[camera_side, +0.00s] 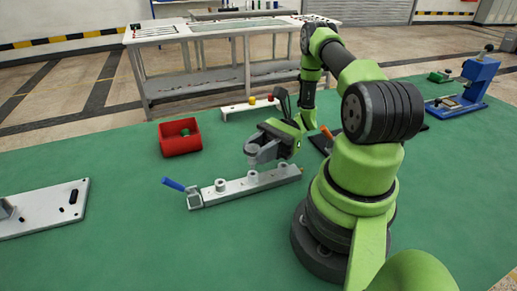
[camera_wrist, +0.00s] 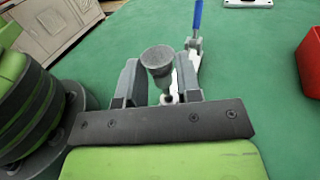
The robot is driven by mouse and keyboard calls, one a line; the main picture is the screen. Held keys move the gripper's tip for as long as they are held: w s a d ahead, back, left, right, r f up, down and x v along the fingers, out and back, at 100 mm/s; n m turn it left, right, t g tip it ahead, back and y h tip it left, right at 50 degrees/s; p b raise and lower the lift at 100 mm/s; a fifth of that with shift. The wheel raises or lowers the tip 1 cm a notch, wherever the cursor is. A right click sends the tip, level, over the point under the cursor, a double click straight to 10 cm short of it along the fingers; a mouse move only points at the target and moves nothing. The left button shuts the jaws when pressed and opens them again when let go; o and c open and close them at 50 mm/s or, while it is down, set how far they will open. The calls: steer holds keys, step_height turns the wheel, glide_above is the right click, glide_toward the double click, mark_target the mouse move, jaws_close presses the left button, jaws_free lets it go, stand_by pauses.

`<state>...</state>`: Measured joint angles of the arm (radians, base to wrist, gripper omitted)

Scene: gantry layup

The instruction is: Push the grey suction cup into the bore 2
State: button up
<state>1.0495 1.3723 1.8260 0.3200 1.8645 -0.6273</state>
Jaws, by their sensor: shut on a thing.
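My gripper (camera_side: 254,152) is shut on the grey suction cup (camera_wrist: 157,58). In the wrist view the cup stands between the two fingers (camera_wrist: 157,85), its wide round mouth facing the camera. In the side view the fingers largely hide the cup. Below is a long light-grey bar (camera_side: 236,187) with several raised round bosses along its top, including a left boss (camera_side: 220,185) and a middle boss (camera_side: 252,177). My gripper is above the middle boss; I cannot tell whether the cup touches it. No bore numbers are readable.
A toggle clamp with a blue handle (camera_side: 173,184) stands at the bar's left end. A red bin (camera_side: 180,137) is behind it. A low white stand (camera_side: 249,107) holds small coloured parts. A grey plate (camera_side: 45,208) lies far left. Green tabletop in front of the bar is clear.

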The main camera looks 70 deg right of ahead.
steer(key=shift+f, duration=1.35)
steer(key=shift+r, duration=1.05)
steer(key=shift+f, duration=1.2)
stand_by(0.6)
steer(key=o, duration=1)
steer(key=shift+d, duration=0.2)
steer(key=v, duration=0.5)
steer(key=shift+r, duration=0.2)
steer(key=r, duration=0.6)
steer(key=shift+a+r, duration=0.2)
steer(key=shift+r, duration=0.15)
